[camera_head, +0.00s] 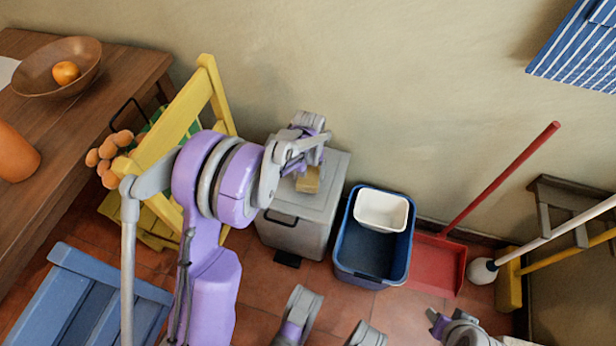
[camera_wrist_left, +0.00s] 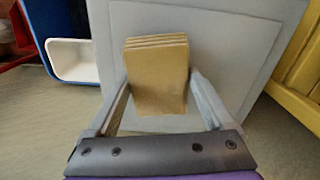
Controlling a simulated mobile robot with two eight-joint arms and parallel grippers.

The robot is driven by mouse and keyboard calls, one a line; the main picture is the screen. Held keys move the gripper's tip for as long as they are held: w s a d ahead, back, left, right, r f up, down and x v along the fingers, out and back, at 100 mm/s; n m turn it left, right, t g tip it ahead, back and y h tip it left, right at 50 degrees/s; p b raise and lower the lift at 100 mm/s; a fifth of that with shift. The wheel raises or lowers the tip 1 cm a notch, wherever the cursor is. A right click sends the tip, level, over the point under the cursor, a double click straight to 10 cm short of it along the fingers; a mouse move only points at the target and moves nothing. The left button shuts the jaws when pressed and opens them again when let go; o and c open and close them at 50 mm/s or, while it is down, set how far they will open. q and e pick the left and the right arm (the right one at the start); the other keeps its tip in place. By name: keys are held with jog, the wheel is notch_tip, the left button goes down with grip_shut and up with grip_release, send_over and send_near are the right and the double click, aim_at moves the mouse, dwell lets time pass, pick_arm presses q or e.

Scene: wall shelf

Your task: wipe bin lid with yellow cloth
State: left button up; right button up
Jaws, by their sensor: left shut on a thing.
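The grey bin (camera_head: 290,235) stands against the wall, with its flat grey lid (camera_head: 326,180) closed. My left gripper (camera_head: 304,168) is over the lid, shut on the folded yellow cloth (camera_head: 308,181). In the left wrist view the cloth (camera_wrist_left: 157,75) is a tan-yellow folded block between the two fingers, in front of the lid (camera_wrist_left: 215,40). I cannot tell whether the cloth touches the lid. My left arm hides part of the bin's left side. Grey and purple parts of mine show at the bottom edge; the state of my right gripper cannot be made out.
A blue bin (camera_head: 372,250) holding a white tub (camera_head: 381,211) stands close to the right, beside a red dustpan (camera_head: 434,262). A yellow wooden frame (camera_head: 218,98) and a wooden table (camera_head: 130,70) are on the left. A blue crate (camera_head: 75,300) is at lower left.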

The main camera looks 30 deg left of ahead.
pick_arm(q)
jog(key=shift+r+p, duration=1.25)
jog(key=shift+r, duration=1.25)
